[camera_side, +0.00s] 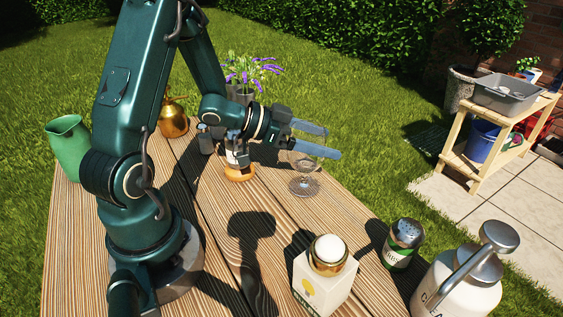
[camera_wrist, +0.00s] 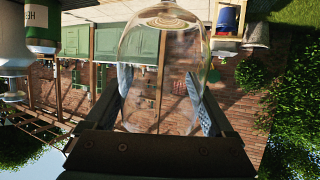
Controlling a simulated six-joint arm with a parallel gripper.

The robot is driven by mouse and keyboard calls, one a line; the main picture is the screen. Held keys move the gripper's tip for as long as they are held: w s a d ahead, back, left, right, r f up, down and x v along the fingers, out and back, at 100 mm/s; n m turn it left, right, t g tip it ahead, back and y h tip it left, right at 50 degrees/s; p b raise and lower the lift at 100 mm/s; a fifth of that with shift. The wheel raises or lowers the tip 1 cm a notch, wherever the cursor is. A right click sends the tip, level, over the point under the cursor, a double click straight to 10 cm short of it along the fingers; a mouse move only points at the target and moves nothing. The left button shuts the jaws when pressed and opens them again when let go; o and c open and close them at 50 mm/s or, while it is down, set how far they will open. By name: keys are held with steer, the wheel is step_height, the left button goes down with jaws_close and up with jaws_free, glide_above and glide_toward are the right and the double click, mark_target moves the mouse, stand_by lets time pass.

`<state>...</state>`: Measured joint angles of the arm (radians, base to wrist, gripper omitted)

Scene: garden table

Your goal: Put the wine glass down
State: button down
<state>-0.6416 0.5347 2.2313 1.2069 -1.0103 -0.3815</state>
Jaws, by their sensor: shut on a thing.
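The clear wine glass (camera_side: 304,185) is upright at the far right part of the wooden table, its round foot low over the boards. I cannot tell whether the foot touches the table. My gripper (camera_side: 321,140) is shut on the glass's bowl, with one blue-grey finger on each side. In the wrist view the picture is upside down. The transparent bowl of the wine glass (camera_wrist: 160,75) fills the middle there, between the two fingertips of my gripper (camera_wrist: 163,98), and its foot shows at the top.
An amber-based item (camera_side: 238,173) is partly hidden under my wrist. A brass mister (camera_side: 173,120), green jug (camera_side: 70,147) and lavender (camera_side: 250,72) stand farther back.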

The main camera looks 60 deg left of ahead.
steer(key=shift+f, duration=0.1)
jaws_free()
steer(key=v, duration=0.7)
steer(key=shift+s, duration=0.2)
steer(key=shift+a+r, duration=0.15)
steer(key=shift+r, duration=0.1)
